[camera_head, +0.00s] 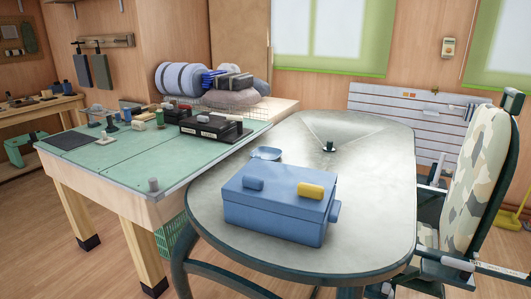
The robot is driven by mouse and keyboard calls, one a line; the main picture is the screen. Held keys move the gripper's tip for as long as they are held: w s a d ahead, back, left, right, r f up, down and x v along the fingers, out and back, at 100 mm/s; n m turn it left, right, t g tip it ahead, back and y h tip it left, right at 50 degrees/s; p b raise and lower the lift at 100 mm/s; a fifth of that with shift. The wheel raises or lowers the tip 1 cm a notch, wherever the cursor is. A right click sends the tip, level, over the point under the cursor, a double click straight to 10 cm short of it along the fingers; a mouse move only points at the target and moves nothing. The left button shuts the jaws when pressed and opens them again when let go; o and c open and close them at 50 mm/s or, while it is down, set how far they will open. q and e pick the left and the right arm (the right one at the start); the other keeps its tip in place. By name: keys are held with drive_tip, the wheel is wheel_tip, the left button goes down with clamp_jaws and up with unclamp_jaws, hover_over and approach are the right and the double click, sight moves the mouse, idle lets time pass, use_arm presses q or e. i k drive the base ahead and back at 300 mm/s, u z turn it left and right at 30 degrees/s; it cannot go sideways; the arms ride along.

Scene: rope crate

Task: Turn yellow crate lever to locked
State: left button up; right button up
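A blue crate (276,215) with a closed lid stands on the near part of the grey oval table (381,165). A yellow lever (311,190) lies on the right part of the lid, its long side running roughly left to right. A blue lever-like block (253,183) sits on the left part of the lid. A blue knob or stub (335,211) sticks out of the crate's right side. I cannot tell from this view whether the yellow lever is locked. Neither of my grippers shows in the head view.
A small blue dish (266,153) lies behind the crate. A green-topped workbench (110,156) with tools and a black case (211,127) adjoins the table on the left. A camouflage chair (478,180) stands at the right. The table's far and right parts are mostly clear.

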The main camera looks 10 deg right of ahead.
sight(306, 190)
drive_tip(key=k, duration=0.3)
drive_tip(key=z, duration=0.8)
drive_tip(key=i, duration=1)
drive_tip(key=u, duration=0.75)
